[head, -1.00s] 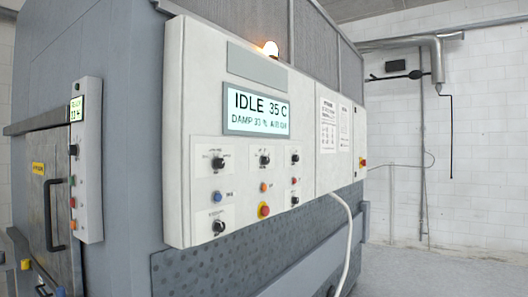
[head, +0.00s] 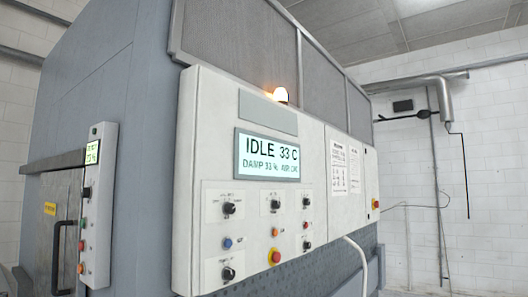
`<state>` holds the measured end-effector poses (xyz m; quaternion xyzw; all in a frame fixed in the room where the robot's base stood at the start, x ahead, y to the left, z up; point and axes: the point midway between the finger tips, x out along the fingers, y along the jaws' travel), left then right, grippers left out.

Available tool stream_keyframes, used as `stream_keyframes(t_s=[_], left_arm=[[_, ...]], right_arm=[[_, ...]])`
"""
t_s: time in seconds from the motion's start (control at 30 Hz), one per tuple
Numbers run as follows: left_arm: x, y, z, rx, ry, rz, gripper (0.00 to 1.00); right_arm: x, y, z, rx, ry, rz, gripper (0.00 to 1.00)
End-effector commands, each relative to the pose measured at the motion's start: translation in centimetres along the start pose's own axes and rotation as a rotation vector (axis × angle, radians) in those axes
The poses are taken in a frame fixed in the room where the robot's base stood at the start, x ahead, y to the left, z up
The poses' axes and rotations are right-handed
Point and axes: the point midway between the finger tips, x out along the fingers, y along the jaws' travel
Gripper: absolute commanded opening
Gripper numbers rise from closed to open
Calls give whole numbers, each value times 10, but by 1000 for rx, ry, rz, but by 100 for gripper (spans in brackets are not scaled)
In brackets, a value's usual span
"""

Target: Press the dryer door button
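The dryer is a large grey machine with a white control panel (head: 260,190) on its side. The panel's display (head: 267,157) reads "IDLE 33 C" with a damp line below. At the left, a narrow door-side box (head: 98,205) carries a small lit display (head: 92,152), a black knob and several coloured buttons, beside a metal door (head: 55,225) with a black handle. I cannot read which button is the door button. Neither gripper is in view.
An amber lamp (head: 281,95) glows on top of the panel. A white hose (head: 359,265) hangs from the panel's lower right. A pipe (head: 445,103) and thin cables run along the white brick wall at the right.

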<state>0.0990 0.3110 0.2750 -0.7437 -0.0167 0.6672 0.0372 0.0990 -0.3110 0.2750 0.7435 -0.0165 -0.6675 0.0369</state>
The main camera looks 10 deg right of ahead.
Motion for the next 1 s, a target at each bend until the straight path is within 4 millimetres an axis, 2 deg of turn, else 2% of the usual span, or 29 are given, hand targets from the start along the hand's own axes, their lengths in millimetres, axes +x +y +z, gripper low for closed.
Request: stream_keyframes(t_s=[0.33,0.5,0.53,1.0], left_arm=[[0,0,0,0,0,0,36],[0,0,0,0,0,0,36],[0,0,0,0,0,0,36],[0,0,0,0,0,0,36]], right_arm=[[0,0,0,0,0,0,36],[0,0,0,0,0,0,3],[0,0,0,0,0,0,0],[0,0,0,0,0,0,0]])
